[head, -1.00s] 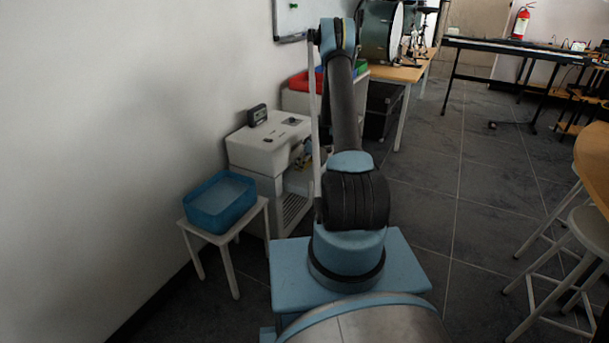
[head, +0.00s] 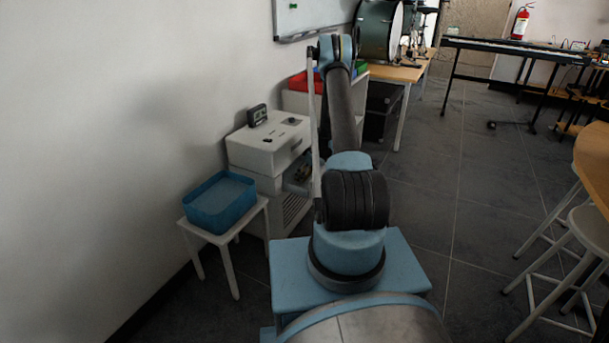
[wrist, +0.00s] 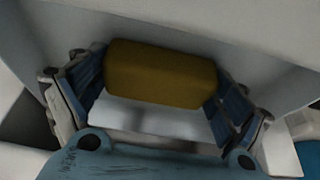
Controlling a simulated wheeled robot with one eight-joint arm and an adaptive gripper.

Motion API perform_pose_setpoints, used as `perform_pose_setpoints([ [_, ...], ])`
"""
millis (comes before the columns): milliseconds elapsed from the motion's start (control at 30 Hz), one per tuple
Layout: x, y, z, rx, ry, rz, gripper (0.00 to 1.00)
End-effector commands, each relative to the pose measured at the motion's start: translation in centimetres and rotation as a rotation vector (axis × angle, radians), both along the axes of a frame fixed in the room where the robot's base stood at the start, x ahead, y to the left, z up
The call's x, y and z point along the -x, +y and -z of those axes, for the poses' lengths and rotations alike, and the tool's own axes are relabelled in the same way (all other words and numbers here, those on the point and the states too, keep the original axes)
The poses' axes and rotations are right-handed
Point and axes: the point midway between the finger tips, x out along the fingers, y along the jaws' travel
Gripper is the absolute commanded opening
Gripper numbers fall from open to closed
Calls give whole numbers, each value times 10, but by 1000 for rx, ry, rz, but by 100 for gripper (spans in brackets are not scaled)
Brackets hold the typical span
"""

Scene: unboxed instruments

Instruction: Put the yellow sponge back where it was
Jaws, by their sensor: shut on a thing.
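The yellow sponge (wrist: 160,72) is a block lying across my gripper (wrist: 160,88) in the wrist view. The blue-padded fingers are shut on its two ends. White surfaces lie close around it, with a pale ledge (wrist: 160,120) just below the sponge in the picture. I cannot tell whether the sponge touches it. In the head view my arm reaches toward the white cabinet (head: 265,155). The arm hides most of the gripper there, and the sponge cannot be made out.
A blue bin (head: 220,205) stands on a white stool (head: 232,265) left of the cabinet. A small dark device (head: 257,115) sits on the cabinet top. Red and green trays are behind the arm. Stools stand at the right; the floor between is clear.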

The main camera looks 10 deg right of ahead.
Motion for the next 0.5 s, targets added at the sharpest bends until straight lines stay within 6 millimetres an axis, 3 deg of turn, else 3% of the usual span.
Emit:
perform_pose_setpoints([
  [33, 0, 0, 1, 0, 0, 0, 93],
  [67, 0, 0, 1, 0, 0, 0, 100],
  [500, 0, 0, 0, 0, 0, 0, 100],
])
